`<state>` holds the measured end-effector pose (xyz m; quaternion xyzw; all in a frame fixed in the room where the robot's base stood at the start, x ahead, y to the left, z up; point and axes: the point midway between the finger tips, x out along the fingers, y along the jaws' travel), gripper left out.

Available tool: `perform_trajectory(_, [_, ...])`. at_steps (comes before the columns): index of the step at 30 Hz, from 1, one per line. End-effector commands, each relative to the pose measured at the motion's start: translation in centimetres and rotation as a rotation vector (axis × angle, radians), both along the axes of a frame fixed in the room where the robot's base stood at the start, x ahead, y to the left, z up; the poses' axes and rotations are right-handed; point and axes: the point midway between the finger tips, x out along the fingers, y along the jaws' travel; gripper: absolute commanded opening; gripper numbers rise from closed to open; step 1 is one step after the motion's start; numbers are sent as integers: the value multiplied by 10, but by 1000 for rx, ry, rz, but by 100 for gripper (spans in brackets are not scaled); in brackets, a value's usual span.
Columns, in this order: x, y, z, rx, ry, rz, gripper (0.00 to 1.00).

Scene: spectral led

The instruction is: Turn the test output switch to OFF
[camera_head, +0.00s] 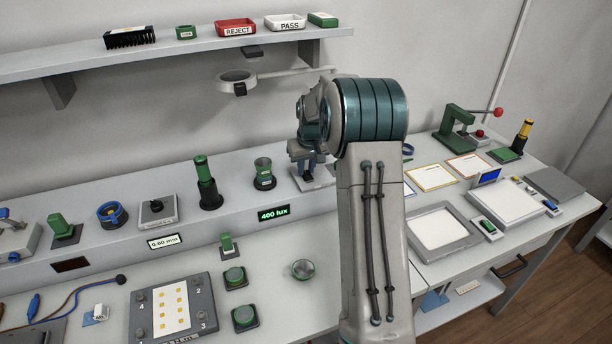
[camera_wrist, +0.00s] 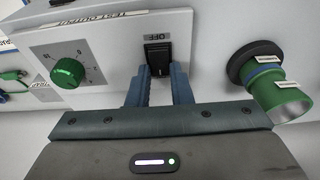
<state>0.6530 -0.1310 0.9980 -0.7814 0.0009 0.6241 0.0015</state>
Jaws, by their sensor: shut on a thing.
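The test output switch (camera_wrist: 157,54) is a black rocker on a light panel (camera_wrist: 112,50) in the wrist view, with an upside-down OFF label just above it. The panel also carries upside-down TEST OUTPUT lettering and a green dial (camera_wrist: 68,73). My gripper (camera_wrist: 159,72) has its two blue fingers close together at the switch, one on each side of its lower part, shut on it. Which way the rocker is tipped I cannot tell. In the head view my gripper (camera_head: 307,158) is at the panel box (camera_head: 318,181) on the raised shelf; my arm partly hides the box.
A green cylinder (camera_wrist: 279,97) stands right of the switch in the wrist view. In the head view a green-topped cup (camera_head: 264,174) stands close left of my gripper, and a round magnifier (camera_head: 237,78) hangs above left. A small round dish (camera_head: 302,269) lies on the bench below.

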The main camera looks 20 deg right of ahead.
Motion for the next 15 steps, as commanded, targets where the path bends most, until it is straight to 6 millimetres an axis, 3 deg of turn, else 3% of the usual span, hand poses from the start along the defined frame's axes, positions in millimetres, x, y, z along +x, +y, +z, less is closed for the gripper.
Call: perform_trajectory(15, [-3, 0, 1, -2, -109, -1, 0])
